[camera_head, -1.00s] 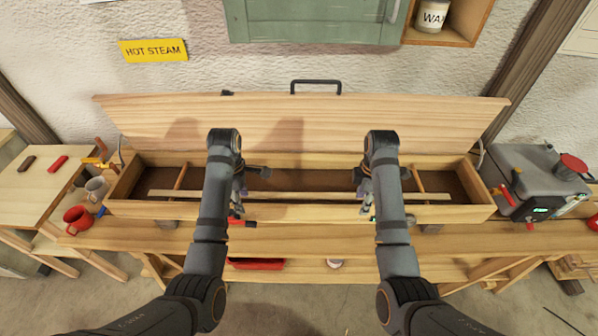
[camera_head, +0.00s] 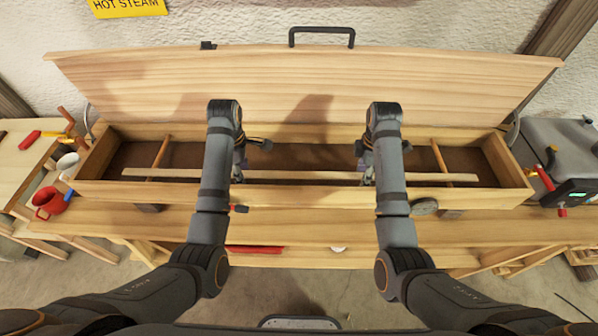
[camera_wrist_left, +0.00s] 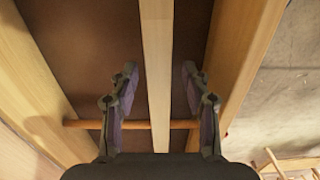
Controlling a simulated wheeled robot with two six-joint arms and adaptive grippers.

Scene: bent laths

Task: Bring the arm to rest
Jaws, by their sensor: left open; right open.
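A long pale lath (camera_head: 300,175) lies in the open wooden box (camera_head: 330,196), resting across two dowels. My left gripper (camera_head: 240,160) is over the left part of the box. In the left wrist view the left gripper (camera_wrist_left: 159,95) is open, with one finger on each side of the lath (camera_wrist_left: 158,60) and a gap on both sides. A dowel (camera_wrist_left: 80,124) crosses under the lath there. My right gripper (camera_head: 367,162) is at the lath's right part; its fingers are small and partly hidden by my arm.
The box lid (camera_head: 290,80) stands open behind, with a dark handle (camera_head: 321,37). A red mug (camera_head: 50,202) stands at the left, and a grey machine (camera_head: 570,150) is at the right. The bench (camera_head: 330,232) in front of the box is mostly clear.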

